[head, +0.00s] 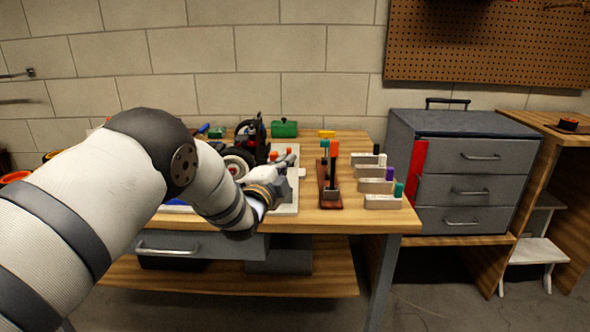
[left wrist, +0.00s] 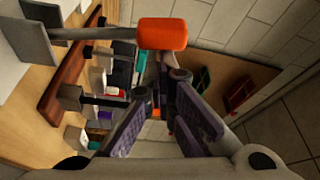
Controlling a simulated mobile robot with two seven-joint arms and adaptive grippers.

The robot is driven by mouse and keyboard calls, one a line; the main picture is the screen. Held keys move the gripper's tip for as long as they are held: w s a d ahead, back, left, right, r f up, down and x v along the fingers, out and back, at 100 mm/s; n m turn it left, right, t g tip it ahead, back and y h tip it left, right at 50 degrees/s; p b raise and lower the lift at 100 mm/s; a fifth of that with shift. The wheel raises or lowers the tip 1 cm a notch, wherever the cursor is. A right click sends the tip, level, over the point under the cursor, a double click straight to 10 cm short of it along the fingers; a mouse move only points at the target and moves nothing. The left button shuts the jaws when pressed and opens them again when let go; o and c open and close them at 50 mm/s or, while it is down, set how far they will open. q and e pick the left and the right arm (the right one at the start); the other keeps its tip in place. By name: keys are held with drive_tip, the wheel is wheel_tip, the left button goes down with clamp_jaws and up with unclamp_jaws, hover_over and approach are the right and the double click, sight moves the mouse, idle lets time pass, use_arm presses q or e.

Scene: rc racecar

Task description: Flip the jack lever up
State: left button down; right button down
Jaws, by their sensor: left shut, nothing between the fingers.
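The racecar (head: 238,166) is at the back left of the table, largely hidden behind my left arm. Beside it, small red-orange handles (head: 273,155) rise over a pale grey board; I cannot tell for certain which is the jack lever. My left gripper (head: 284,168) is over this board, close to the handles; its fingertips are hard to make out in the head view. In the left wrist view my left gripper (left wrist: 160,84) has its dark fingers brought together, with nothing seen held. My right gripper is not in view.
A green box (head: 284,129) is at the back.

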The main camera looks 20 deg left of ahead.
use_arm(q)
drive_tip(key=a+n, duration=0.3)
drive_tip(key=s+a+f+n+t+y, duration=0.1)
drive_tip(key=shift+s+a+f+n, duration=0.1)
drive_tip(key=shift+a+n, duration=0.1)
drive_tip(key=shift+n, duration=0.1)
drive_tip(key=shift+a+f, duration=0.1)
idle(0.5)
